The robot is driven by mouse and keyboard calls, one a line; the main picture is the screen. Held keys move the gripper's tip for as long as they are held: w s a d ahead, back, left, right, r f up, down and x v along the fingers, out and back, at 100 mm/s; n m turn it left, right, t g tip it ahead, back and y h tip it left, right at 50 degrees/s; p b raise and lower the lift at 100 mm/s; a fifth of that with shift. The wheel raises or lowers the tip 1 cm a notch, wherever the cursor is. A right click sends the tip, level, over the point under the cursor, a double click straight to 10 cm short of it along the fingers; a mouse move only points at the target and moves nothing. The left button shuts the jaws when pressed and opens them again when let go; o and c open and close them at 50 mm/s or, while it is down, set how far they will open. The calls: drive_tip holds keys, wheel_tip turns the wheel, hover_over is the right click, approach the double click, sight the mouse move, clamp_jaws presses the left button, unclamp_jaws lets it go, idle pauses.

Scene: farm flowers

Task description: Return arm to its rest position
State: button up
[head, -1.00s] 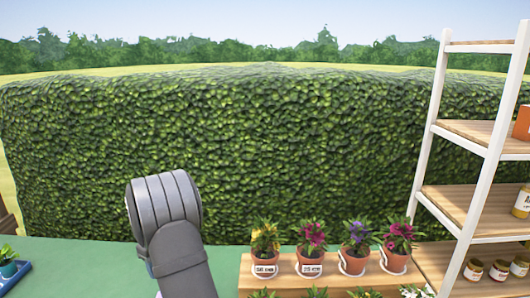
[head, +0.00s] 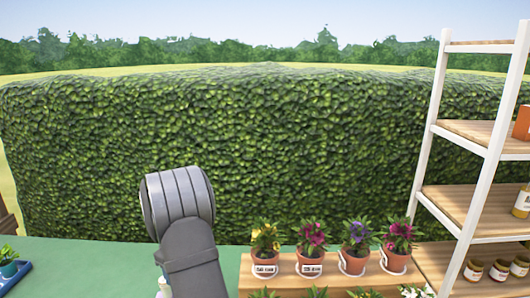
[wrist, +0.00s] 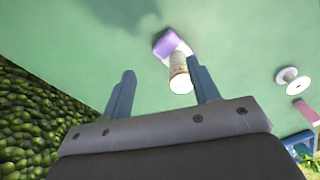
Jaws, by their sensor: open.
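In the wrist view my gripper (wrist: 162,92) is open, with its two blue-grey fingers spread apart and nothing held between them. A white cylindrical container with a printed label (wrist: 180,75) shows just beside the right finger. A purple and white block-like thing (wrist: 168,44) lies beyond it on the green table (wrist: 90,50). I cannot tell whether the container and the block touch. In the head view my arm rises at the lower left of centre, and the gripper itself is outside that view.
A wooden stand (head: 322,286) holds several potted flowers at the front right. White-framed shelves (head: 480,135) with jars stand at the right. A blue tray (head: 14,277) with a plant is at the far left. A white spool (wrist: 291,79) and a pink block (wrist: 305,112) show in the wrist view. A hedge (head: 250,150) stands behind.

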drive_tip(key=d+r, duration=0.4)
drive_tip(key=d, duration=0.3)
drive_tip(key=s+d+f+n, duration=0.2)
drive_tip(key=s+d, duration=0.4)
drive_tip(key=s, duration=0.3)
drive_tip(key=s+d+f+n, duration=0.25)
drive_tip(key=s+d, duration=0.35)
drive_tip(key=s, duration=0.4)
drive_tip(key=a+f, duration=0.4)
drive_tip(key=a, duration=0.4)
drive_tip(key=shift+w+a, duration=0.35)
drive_tip(key=shift+w, duration=0.1)
drive_tip(key=shift+o, duration=0.5)
